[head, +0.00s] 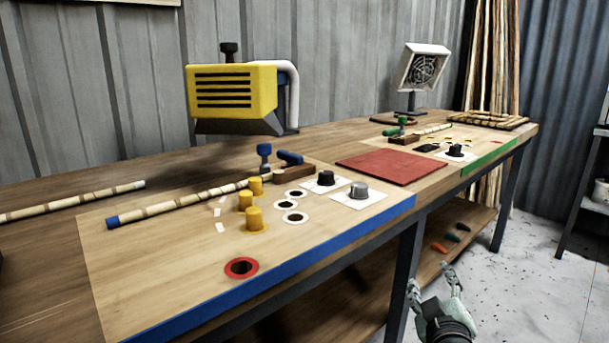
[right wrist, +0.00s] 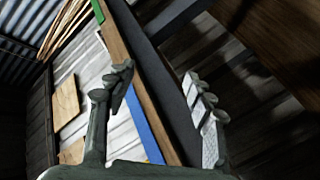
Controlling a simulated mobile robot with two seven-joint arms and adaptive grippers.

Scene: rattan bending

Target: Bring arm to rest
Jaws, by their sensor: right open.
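My right gripper (head: 436,285) is at the lower right of the head view, in front of the workbench and below its top. Its two fingers are spread and nothing is between them. In the right wrist view the fingers of my right gripper (right wrist: 165,108) stand apart, with the bench's blue-edged side (right wrist: 143,122) behind them. The fingers appear clear of the bench. My left gripper is not in view.
The workbench (head: 130,270) holds a blue-tipped rattan pole (head: 180,202), yellow pegs (head: 254,217), a yellow heater (head: 232,90), a red mat (head: 390,168) and a white fan (head: 424,68). A lower shelf (head: 470,222) lies beneath. The floor (head: 530,290) at right is clear.

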